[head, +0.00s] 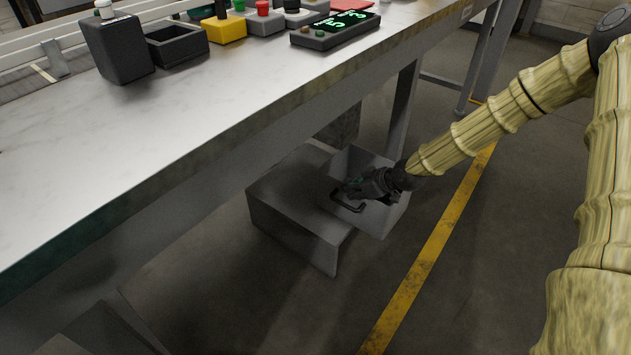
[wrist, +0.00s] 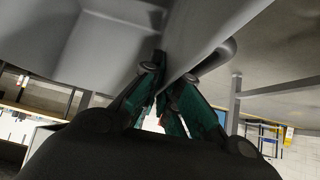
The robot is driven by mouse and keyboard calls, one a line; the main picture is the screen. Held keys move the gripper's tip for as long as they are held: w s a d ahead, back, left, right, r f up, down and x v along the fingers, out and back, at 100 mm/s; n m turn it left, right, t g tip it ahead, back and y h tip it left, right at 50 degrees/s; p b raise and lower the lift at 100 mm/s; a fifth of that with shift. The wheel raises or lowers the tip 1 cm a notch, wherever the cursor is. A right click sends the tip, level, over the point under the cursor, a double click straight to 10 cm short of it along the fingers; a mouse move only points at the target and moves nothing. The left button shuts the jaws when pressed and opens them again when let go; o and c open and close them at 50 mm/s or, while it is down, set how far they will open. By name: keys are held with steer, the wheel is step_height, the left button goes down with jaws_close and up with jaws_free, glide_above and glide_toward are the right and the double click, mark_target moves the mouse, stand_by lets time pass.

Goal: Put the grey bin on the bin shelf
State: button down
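The grey bin (head: 378,223) is an open-topped box below the table, at the right end of the low grey bin shelf (head: 290,222). It looks slightly tilted and overlaps the shelf's right end in the head view; I cannot tell whether it touches the shelf. My gripper (head: 352,194) is at the bin's rim. In the wrist view the teal-padded fingers (wrist: 172,92) lie on both sides of the bin's grey wall (wrist: 205,45), shut on it. The bin's underside is hidden.
The long table (head: 200,110) overhangs the shelf, with a table leg (head: 402,105) just behind the bin. A control box (head: 335,29) and dark containers (head: 118,48) stand on the table. The floor by the yellow line (head: 430,250) is clear.

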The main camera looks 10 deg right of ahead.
steer(key=w+a+f+b, duration=0.3)
steer(key=w+a+b, duration=0.5)
steer(key=w, duration=0.5)
steer(key=shift+w+a+f, duration=0.2)
steer(key=shift+w+a, duration=0.05)
steer(key=shift+a, duration=0.75)
steer(key=shift+f, duration=0.1)
steer(key=c, duration=1.6)
jaws_free()
steer(key=shift+c, duration=0.2)
steer(key=p+v, duration=0.5)
steer(key=v, duration=0.6)
steer(key=shift+s+d+r+p, duration=0.25)
steer(key=shift+s+r+p, duration=0.05)
steer(key=shift+s+r, duration=0.1)
